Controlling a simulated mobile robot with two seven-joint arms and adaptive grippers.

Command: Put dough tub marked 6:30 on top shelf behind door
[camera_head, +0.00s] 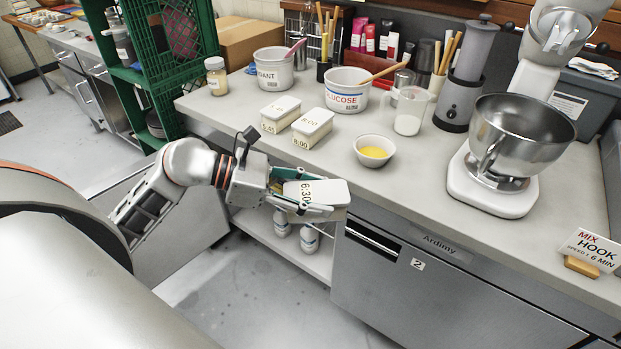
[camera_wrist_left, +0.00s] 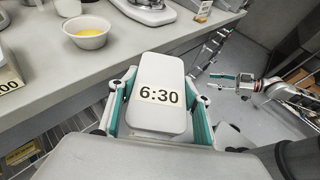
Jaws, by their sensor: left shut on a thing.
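The dough tub marked 6:30 (camera_head: 318,192) is a small white box with a pale lid and a black-on-cream label. My left gripper (camera_head: 303,199) is shut on it, with the teal fingers along its sides. It hangs just in front of the counter edge, and fills the middle of the left wrist view (camera_wrist_left: 157,95). Below, an open compartment under the counter shows a low shelf (camera_head: 268,235) with white bottles; its upper part is mostly hidden by my gripper. A grey door-like panel (camera_head: 195,225) stands out left of it. My right gripper (camera_wrist_left: 222,76) shows small in the left wrist view, its opening unclear.
Two similar tubs (camera_head: 280,112) (camera_head: 313,127) stand on the counter by a bowl of yellow filling (camera_head: 374,151). A mixer (camera_head: 495,185) is at right. A steel door marked 2 (camera_head: 415,275) is closed beside the compartment. Floor in front is clear.

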